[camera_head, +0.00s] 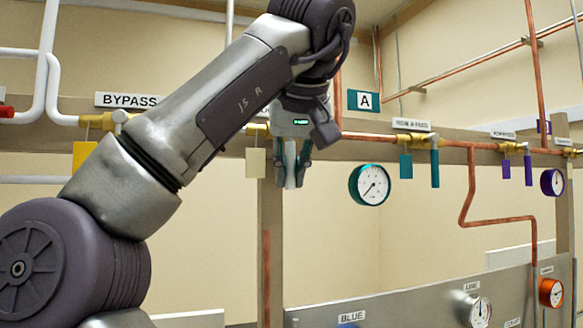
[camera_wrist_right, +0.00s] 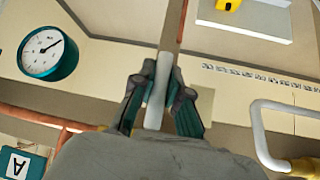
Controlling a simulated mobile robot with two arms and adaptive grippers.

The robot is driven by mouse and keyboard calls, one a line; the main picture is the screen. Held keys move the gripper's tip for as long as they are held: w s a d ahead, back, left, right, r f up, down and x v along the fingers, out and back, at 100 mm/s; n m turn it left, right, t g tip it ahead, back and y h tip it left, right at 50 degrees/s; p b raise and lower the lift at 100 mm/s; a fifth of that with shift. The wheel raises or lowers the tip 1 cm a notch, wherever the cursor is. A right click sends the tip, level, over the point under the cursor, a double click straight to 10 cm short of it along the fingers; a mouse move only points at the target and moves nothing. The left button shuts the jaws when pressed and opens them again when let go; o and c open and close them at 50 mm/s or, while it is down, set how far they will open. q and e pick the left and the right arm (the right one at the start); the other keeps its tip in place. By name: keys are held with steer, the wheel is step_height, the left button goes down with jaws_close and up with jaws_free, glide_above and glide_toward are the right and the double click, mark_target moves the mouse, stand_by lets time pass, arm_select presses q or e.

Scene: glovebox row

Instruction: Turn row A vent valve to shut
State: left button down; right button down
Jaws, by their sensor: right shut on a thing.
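My right gripper (camera_head: 290,182) is shut on a white lever handle (camera_head: 291,165) below the horizontal pipe near the sign "A" (camera_head: 366,100). In the right wrist view the white handle (camera_wrist_right: 155,100) runs between the two teal-padded fingers of the gripper (camera_wrist_right: 160,92). The handle points down, across the line of the pipe. A brass valve fitting (camera_head: 258,130) and a blank cream tag (camera_head: 256,163) show just left of the gripper. My arm covers part of the fitting and any name plate there. My left gripper does not show.
A teal gauge (camera_head: 369,184) hangs right of the gripper. Further right are a teal lever (camera_head: 435,168) and a purple lever (camera_head: 528,170). The "BYPASS" plate (camera_head: 128,100) and a yellow tag (camera_head: 84,156) are left. A grey panel (camera_head: 420,300) stands below.

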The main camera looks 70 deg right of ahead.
steer(key=c, duration=1.2)
jaws_free()
steer(key=shift+o, duration=0.2)
steer(key=shift+a+r, duration=0.1)
steer(key=shift+a, duration=0.05)
steer(key=v, duration=1.1)
steer(key=shift+a+r, duration=0.2)
steer(key=shift+r, duration=0.1)
steer(key=shift+f, duration=0.1)
